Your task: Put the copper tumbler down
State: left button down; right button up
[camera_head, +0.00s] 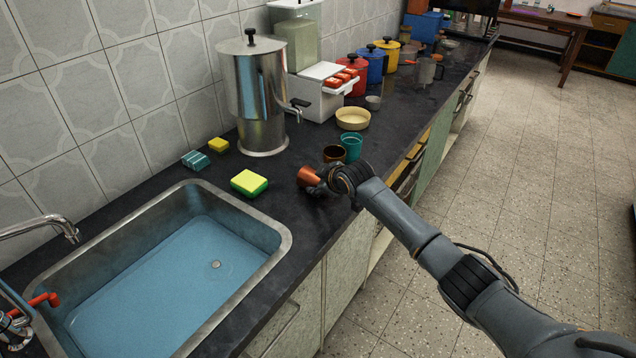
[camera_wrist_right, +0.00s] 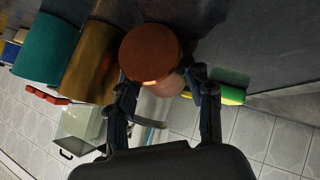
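The copper tumbler (camera_head: 308,177) is at the counter's front part, right of the sink, and looks tilted in the head view. My right gripper (camera_head: 318,188) is at its right side. In the right wrist view, the copper tumbler (camera_wrist_right: 151,52) shows a round end, with the fingers of my right gripper (camera_wrist_right: 165,80) on both sides of its body, shut on it. I cannot tell whether its lower edge touches the counter. A brown tumbler (camera_head: 334,153) and a teal tumbler (camera_head: 352,144) stand just behind it. My left gripper is not in view.
A sink (camera_head: 283,236) lies to the left. A yellow-green sponge (camera_head: 249,183) lies between sink and tumbler. A steel urn (camera_head: 262,110) stands at the wall, and a shallow tan bowl (camera_head: 352,117) is farther back.

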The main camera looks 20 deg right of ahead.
aim_at(313, 171)
jog(key=shift+c, duration=1.4)
jog(key=shift+r, duration=0.6)
notch_tip(313, 171, up, 2)
jog(key=shift+s+r, duration=0.1)
jog(key=shift+r, duration=0.05)
jog(key=s+a+r, duration=0.2)
jog(key=s+r, duration=0.8)
jog(key=s, duration=0.4)
jog(key=s+a+f+m+h, duration=0.1)
jog(key=s+f+m, duration=0.1)
jog(key=s, duration=1.4)
jog(key=shift+s+a+f+h, duration=0.15)
jog(key=shift+s+f+h, duration=0.15)
jog(key=shift+h, duration=0.1)
